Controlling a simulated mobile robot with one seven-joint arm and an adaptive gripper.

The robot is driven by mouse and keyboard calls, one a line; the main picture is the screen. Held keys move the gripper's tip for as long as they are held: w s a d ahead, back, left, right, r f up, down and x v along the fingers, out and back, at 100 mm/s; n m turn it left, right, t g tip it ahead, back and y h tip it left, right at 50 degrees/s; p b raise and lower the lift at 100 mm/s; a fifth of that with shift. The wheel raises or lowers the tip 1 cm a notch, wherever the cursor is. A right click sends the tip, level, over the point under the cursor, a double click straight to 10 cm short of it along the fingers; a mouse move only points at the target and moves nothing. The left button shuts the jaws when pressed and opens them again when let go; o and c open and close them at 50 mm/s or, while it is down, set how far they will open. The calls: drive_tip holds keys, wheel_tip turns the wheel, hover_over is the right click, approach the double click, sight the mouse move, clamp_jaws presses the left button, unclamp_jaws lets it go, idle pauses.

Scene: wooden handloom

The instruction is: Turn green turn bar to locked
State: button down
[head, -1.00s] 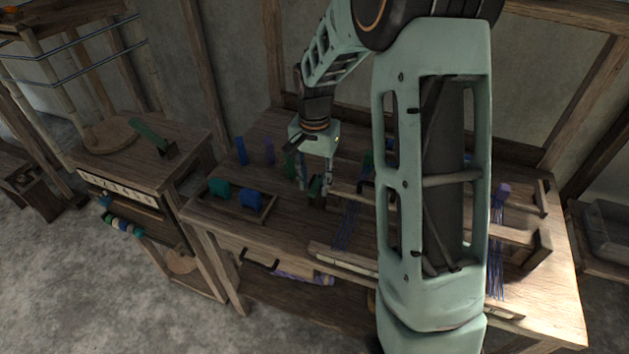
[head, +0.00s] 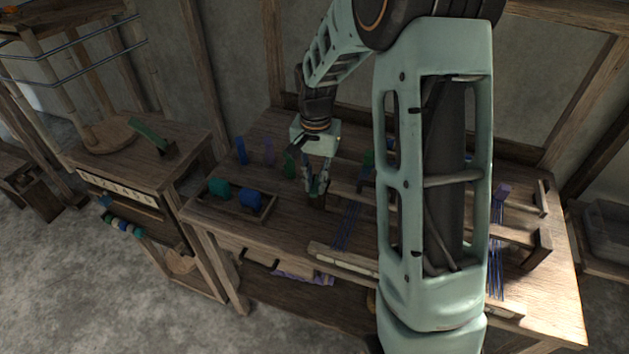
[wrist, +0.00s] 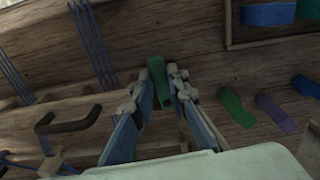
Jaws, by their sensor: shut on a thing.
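The green turn bar (wrist: 157,70) is between my fingertips in the wrist view, its length running up and down the picture. My gripper (wrist: 160,82) is shut on it, one finger on each side. In the head view my gripper (head: 317,188) points down at the loom table. There the bar is mostly hidden by the fingers, above a small dark wooden mount (head: 316,202). I cannot tell from these views whether the bar stands at its locked position.
A tray (head: 262,214) with teal and blue blocks lies left of my gripper. Upright blue (head: 240,151), purple (head: 268,151) and green (head: 289,165) pegs stand behind it. Blue threads (head: 347,226) run close on the right. Another green bar (head: 148,132) is on the left cabinet.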

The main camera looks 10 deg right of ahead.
sight(333, 185)
drive_tip(key=d+n, duration=0.1)
drive_tip(key=n, duration=0.2)
drive_tip(key=d+n, duration=0.1)
drive_tip(key=n, duration=0.3)
drive_tip(key=d+n+p, duration=0.1)
drive_tip(key=n, duration=0.2)
drive_tip(key=shift+d, duration=0.1)
drive_tip(key=n, duration=0.2)
drive_tip(key=d+n, duration=0.1)
drive_tip(key=shift+w+r+n+p, duration=0.1)
drive_tip(key=shift+w+n+p, duration=0.2)
drive_tip(key=shift+p, duration=0.1)
drive_tip(key=shift+w+d+n+p, duration=0.15)
drive_tip(key=shift+n+p, duration=0.05)
drive_tip(key=shift+n, duration=0.6)
drive_tip(key=shift+w+d+n+p, duration=0.15)
drive_tip(key=shift+n+p, duration=0.05)
drive_tip(key=shift+n, duration=0.6)
drive_tip(key=c, duration=1.9)
unclamp_jaws()
wheel_tip(333, 185, up, 12)
drive_tip(key=shift+f, duration=0.1)
